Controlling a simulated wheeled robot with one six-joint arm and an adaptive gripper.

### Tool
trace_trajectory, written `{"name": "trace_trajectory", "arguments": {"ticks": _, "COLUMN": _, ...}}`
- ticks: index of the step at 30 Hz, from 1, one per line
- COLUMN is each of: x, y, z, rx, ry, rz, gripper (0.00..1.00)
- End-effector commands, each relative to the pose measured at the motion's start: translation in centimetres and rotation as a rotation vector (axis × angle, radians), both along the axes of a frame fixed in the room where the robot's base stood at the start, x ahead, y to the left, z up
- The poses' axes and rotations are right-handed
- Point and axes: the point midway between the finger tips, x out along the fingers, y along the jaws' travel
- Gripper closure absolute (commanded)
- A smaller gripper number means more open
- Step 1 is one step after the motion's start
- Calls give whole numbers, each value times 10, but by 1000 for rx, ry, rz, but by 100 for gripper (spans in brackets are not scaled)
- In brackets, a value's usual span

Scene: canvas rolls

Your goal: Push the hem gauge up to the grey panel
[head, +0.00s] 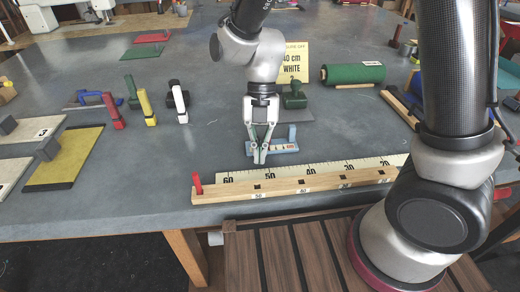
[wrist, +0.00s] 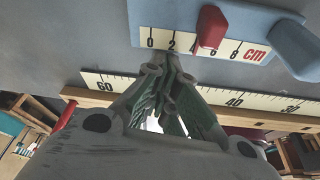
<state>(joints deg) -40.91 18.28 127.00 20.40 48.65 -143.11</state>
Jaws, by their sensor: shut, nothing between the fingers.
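The hem gauge (head: 287,147) is a small blue-grey block with a white centimetre scale and an upright post, lying on the table. In the wrist view the gauge (wrist: 268,22) shows its scale and a red slider (wrist: 210,28). My gripper (head: 260,159) is shut and empty, pointing down at the near side of the gauge. In the wrist view its fingertips (wrist: 172,72) are close to the scale's edge near the 2; I cannot tell if they touch.
A wooden rail (head: 290,184) with a long ruler (head: 310,172) and a red peg (head: 197,183) lies at the near edge. A yellow sign (head: 294,62) and a green roll (head: 352,74) stand farther back. Several coloured clamps stand at left. The table between clamps and gauge is clear.

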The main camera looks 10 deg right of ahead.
Motion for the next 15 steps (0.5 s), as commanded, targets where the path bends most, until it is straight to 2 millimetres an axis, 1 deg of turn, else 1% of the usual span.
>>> {"name": "trace_trajectory", "arguments": {"ticks": 9, "x": 63, "y": -13, "z": 0, "rx": 0, "ry": 0, "rz": -3, "gripper": 100}}
{"name": "trace_trajectory", "arguments": {"ticks": 12, "x": 75, "y": -15, "z": 0, "rx": 0, "ry": 0, "rz": -2, "gripper": 100}}
{"name": "trace_trajectory", "arguments": {"ticks": 15, "x": 79, "y": -16, "z": 0, "rx": 0, "ry": -1, "rz": -1, "gripper": 100}}
